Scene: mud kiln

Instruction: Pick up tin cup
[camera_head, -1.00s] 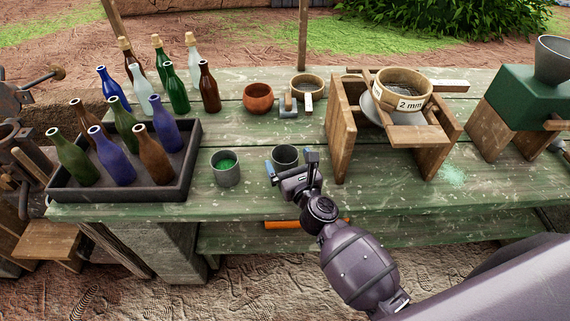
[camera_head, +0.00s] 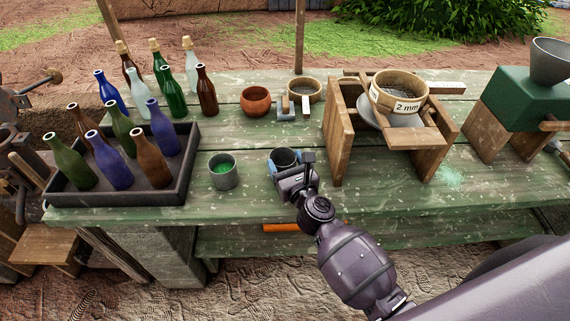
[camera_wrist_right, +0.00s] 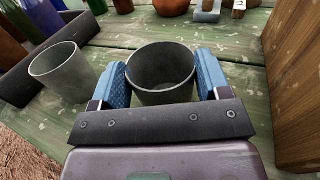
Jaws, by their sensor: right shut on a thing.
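A grey tin cup (camera_head: 284,157) stands upright on the green table, partly hidden by my right gripper (camera_head: 286,164) in the head view. In the right wrist view the empty cup (camera_wrist_right: 162,75) sits between the two blue-padded fingers of my right gripper (camera_wrist_right: 162,84), which are shut on its sides. A second grey cup (camera_head: 223,171) with green contents stands to its left; a grey cup also shows at the left in the right wrist view (camera_wrist_right: 64,72). I cannot tell whether the held cup touches the table. My left gripper is not in view.
A dark tray (camera_head: 182,190) of bottles stands at the left. A wooden stand (camera_head: 341,150) with a sieve (camera_head: 400,91) is close on the right. A brown bowl (camera_head: 256,101) and a smaller sieve (camera_head: 304,89) are behind. The table's front strip (camera_head: 150,213) is clear.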

